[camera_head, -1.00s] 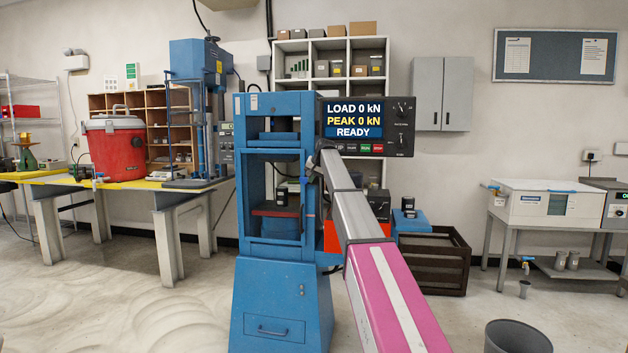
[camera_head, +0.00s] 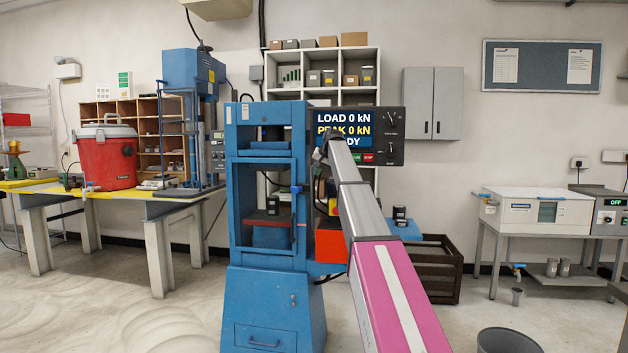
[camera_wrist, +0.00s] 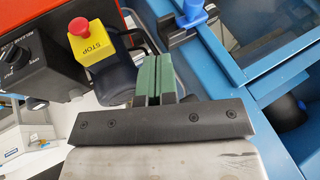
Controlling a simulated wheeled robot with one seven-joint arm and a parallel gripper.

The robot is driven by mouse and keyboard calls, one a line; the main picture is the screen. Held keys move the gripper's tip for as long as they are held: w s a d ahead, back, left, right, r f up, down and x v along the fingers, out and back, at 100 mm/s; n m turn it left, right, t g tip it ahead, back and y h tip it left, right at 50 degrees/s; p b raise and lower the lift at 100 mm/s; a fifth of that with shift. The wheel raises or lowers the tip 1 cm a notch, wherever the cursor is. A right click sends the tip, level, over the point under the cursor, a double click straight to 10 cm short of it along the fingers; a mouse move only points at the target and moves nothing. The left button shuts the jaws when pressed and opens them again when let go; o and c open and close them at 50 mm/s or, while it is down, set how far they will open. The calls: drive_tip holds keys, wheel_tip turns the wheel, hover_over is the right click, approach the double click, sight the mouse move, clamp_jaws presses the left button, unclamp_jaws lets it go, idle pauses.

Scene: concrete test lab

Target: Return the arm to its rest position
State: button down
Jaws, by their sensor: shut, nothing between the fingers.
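My arm reaches from the lower right of the head view up to the blue press (camera_head: 275,285). My gripper is at its far end, close to the lower left of the display panel (camera_head: 357,115); its fingers are too small to make out there. In the wrist view the two green fingers of my gripper (camera_wrist: 152,60) are together, with nothing between them. A yellow box with a red stop button (camera_wrist: 79,27) lies left of the fingers in that view. A blue handle (camera_wrist: 192,12) on the blue frame is at their upper right.
A black control box (camera_wrist: 30,55) is at the left of the wrist view. In the head view, a dark crate (camera_head: 435,268) stands right of the press and a grey bin (camera_head: 508,341) is at the bottom right. Open floor (camera_head: 130,315) lies to the left.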

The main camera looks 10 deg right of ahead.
drive_tip(key=shift+s+d+r, duration=0.15)
drive_tip(key=shift+s+r, duration=0.1)
drive_tip(key=shift+r, duration=0.1)
drive_tip(key=s+a+f+g+h, duration=0.1)
drive_tip(key=s+f, duration=0.5)
drive_tip(key=f, duration=0.6)
drive_tip(key=s+f+g, duration=0.1)
drive_tip(key=s+f, duration=0.6)
drive_tip(key=f, duration=0.5)
drive_tip(key=s+a+f+g+h, duration=0.1)
drive_tip(key=s+f, duration=0.5)
drive_tip(key=f, duration=0.6)
drive_tip(key=s+f+n+g, duration=0.1)
drive_tip(key=s+f, duration=0.6)
drive_tip(key=s, duration=0.4)
drive_tip(key=s+f+n+g+h, duration=0.1)
drive_tip(key=s+f, duration=0.7)
drive_tip(key=s, duration=0.3)
drive_tip(key=s+f, duration=0.8)
drive_tip(key=s, duration=0.3)
drive_tip(key=shift+d+f+n+g+h, duration=0.2)
drive_tip(key=shift+f+n+g+h, duration=0.1)
drive_tip(key=shift+n+g, duration=0.1)
drive_tip(key=c, duration=1.8)
unclamp_jaws()
